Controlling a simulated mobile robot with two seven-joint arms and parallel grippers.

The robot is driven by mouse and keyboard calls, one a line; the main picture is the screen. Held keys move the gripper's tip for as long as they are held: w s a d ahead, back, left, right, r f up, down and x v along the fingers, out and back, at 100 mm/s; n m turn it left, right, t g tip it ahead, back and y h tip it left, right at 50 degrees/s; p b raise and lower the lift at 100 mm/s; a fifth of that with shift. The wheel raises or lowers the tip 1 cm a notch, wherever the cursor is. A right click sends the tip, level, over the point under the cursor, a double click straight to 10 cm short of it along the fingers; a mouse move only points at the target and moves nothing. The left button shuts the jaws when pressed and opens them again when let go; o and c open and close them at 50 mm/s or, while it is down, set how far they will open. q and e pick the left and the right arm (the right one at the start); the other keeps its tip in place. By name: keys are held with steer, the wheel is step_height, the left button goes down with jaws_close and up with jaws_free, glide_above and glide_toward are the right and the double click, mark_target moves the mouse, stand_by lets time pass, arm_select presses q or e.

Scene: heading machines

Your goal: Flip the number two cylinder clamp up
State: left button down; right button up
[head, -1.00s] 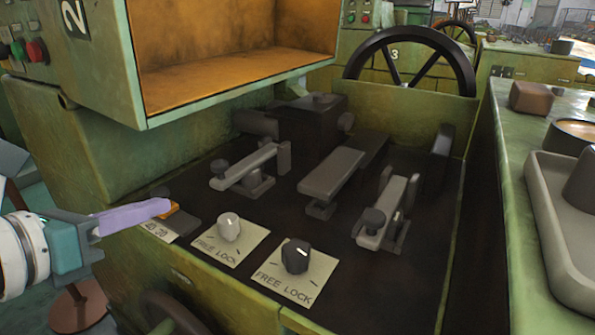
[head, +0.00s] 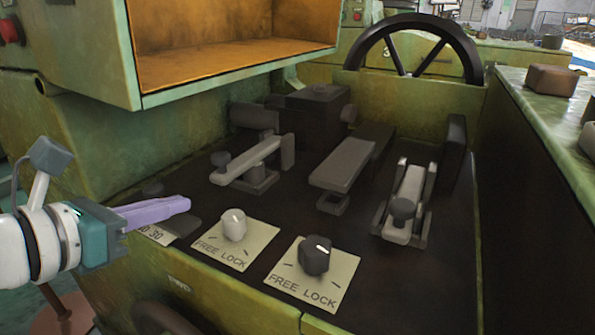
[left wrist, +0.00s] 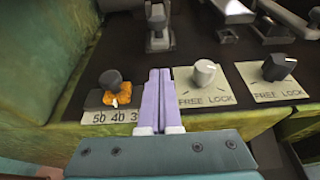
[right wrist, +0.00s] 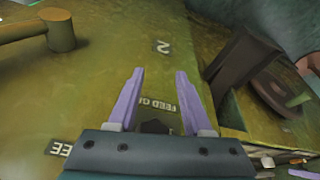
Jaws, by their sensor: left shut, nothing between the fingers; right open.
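Two grey clamp levers with dark knobs lie low in the dark bed of the green machine: a left one (head: 248,160) and a right one (head: 408,195). A broad grey plate (head: 342,172) sits between them. No number shows on these parts, so I cannot tell which is the number two clamp. My left gripper (head: 186,204) is shut and empty over the front left edge of the bed. In the left wrist view its fingers (left wrist: 160,78) point toward a dark-knobbed lever (left wrist: 157,25), apart from it. My right gripper (right wrist: 160,76) is open and empty, facing a green panel.
A white knob (head: 234,224) and a black knob (head: 315,256) stand on FREE LOCK plates at the front. An orange-based dark knob (left wrist: 113,88) sits left of my left fingers. An orange-lined housing (head: 230,60) overhangs the bed; a handwheel (head: 418,58) stands behind.

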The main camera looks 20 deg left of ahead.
mark_target(214, 177)
arm_select(q)
steer(key=b+x, duration=0.1)
steer(key=x, duration=0.6)
steer(key=shift+w+f, duration=0.1)
steer(key=shift+w, duration=0.05)
arm_select(e)
steer(key=shift+a+f, duration=0.15)
steer(key=shift+f, duration=0.6)
arm_select(q)
steer(key=shift+a, duration=0.1)
arm_select(e)
steer(key=shift+r, duration=0.15)
arm_select(q)
step_height(214, 177, up, 3)
steer(key=p, duration=0.3)
steer(key=shift+f, duration=0.15)
arm_select(e)
step_height(214, 177, up, 3)
steer(key=shift+f, duration=0.15)
